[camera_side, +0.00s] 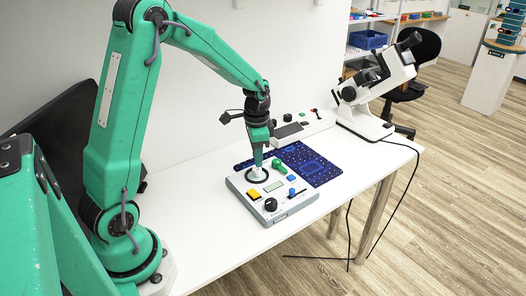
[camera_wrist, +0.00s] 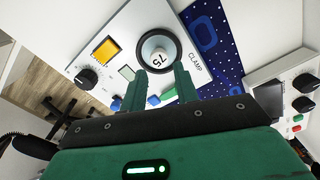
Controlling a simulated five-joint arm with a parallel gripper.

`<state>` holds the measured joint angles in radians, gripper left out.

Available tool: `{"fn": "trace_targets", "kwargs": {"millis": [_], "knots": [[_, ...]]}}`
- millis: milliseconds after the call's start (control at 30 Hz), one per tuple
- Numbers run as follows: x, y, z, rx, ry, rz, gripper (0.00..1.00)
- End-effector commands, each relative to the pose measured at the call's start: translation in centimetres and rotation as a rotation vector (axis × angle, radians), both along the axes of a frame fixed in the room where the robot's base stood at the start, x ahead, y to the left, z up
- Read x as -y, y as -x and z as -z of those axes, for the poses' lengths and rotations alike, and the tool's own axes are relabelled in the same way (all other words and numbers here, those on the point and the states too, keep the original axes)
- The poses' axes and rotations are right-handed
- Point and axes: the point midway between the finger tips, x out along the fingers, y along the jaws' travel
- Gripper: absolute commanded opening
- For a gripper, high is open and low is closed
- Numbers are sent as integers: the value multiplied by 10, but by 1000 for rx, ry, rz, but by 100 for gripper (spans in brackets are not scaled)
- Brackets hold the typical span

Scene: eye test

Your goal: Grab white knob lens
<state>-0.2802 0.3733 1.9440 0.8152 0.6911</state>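The white knob lens (camera_wrist: 160,46), marked 75, sits in a black ring on the grey-white control box in the wrist view. In the side view its white side (camera_side: 257,173) shows just below my gripper (camera_side: 257,162). In the wrist view my gripper (camera_wrist: 161,70) has two green fingers standing apart, with nothing held between them. The fingertips are at the near edge of the black ring, either side of the lens. I cannot tell whether they touch it.
The box (camera_side: 287,209) also carries a yellow button (camera_side: 254,195), a black knob (camera_side: 270,204), a green knob (camera_side: 279,166) and blue knobs. A dark blue patterned mat (camera_side: 318,168) lies beside it. A white microscope-like device (camera_side: 362,113) stands at the table's far right. The table's left front is clear.

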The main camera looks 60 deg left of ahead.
Motion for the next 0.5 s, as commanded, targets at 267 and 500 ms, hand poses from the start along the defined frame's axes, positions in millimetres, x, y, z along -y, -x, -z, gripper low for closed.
{"fn": "trace_targets", "kwargs": {"millis": [267,500], "knots": [[0,3,31,-4,2,0,30],[0,2,46,-1,1,0,30]]}}
